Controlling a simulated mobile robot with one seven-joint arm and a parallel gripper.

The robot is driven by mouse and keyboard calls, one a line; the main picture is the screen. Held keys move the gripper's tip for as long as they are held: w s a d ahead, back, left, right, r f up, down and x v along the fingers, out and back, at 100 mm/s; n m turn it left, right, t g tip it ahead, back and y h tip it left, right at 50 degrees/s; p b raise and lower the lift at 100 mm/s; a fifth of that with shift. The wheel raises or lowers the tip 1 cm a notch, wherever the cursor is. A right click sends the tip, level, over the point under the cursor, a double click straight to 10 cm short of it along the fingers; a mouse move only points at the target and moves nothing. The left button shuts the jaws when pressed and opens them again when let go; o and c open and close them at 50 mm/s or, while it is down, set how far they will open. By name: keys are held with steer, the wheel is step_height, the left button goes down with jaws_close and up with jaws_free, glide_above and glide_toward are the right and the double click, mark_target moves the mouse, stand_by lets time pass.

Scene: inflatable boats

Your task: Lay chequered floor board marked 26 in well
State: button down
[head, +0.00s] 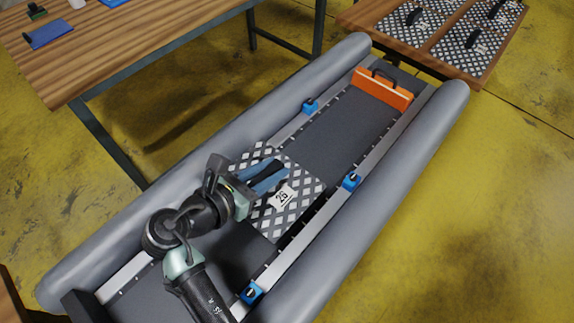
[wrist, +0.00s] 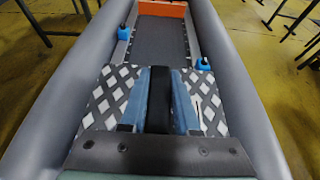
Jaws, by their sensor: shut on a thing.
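The chequered floor board marked 26 (head: 304,187) is in the boat's well, between the two side rails, about midway along. It also shows in the wrist view (wrist: 106,92). My gripper (head: 270,174) is over the board, shut on its dark handle (wrist: 158,100), with a blue finger on each side. The well (head: 330,137) has a dark floor, bare ahead of the board. The board looks roughly level; I cannot tell whether it touches the floor. My arm hides part of the well behind it.
Grey tubes (head: 400,165) flank the well. Blue clips (head: 351,181) sit on the rails. An orange board (head: 382,89) stands across the far end. A wooden table (head: 150,40) is at upper left; another table at upper right holds more chequered boards (head: 412,22).

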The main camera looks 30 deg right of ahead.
mark_target(273, 192)
step_height(273, 192, down, 8)
steer(key=b, duration=0.2)
steer(key=shift+f+b, duration=0.2)
steer(key=shift+b, duration=0.2)
steer(key=c, duration=0.6)
jaws_free()
steer(key=shift+c, duration=0.2)
